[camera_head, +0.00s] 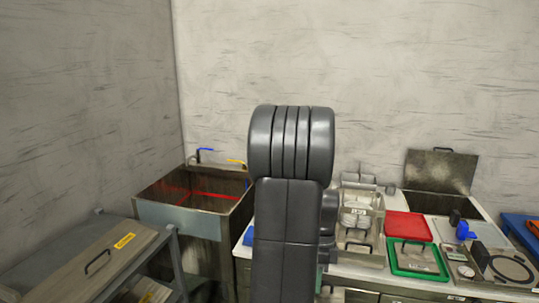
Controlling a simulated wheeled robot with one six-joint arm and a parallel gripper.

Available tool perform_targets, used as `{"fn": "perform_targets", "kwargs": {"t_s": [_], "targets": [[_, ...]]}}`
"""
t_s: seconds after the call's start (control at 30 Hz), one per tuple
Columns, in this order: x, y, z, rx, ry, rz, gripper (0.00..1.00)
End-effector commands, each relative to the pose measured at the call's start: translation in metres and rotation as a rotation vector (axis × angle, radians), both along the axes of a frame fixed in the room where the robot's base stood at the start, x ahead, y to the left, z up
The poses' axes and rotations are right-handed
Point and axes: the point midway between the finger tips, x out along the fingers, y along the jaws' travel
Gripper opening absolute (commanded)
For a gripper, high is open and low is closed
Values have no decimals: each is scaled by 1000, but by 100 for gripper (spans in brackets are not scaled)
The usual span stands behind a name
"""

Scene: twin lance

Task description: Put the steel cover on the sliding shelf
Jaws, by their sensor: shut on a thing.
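Several flat steel plates with dark handles show, and I cannot tell for sure which is the steel cover. One steel plate (436,167) stands tilted up behind an open basin at the right. A smaller one (416,259) lies in a green tray (431,278). I cannot tell whether a shelf of this rack slides. My dark arm fills the middle of the view; my gripper does not show.
An open steel bin (176,221) with red bars inside stands in the corner. On the counter (395,288) are a steel basket (377,238), a red tray (408,226), and a plate with a black ring (511,267). A blue tray (520,228) is at the right edge.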

Motion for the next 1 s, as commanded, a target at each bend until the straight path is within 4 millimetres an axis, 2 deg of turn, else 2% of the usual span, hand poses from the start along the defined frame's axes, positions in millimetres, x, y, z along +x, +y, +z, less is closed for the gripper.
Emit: {"fn": "perform_targets", "kwargs": {"t_s": [0.37,0.53,0.8,0.9,1.0], "targets": [[27,15,-40,-1,4,381,0],[45,29,-68,-2,6,663,0],[82,83,-133,-4,6,1376,0],[90,102,-151,-4,4,1587,0],[94,115,-162,-6,2,1721,0]]}}
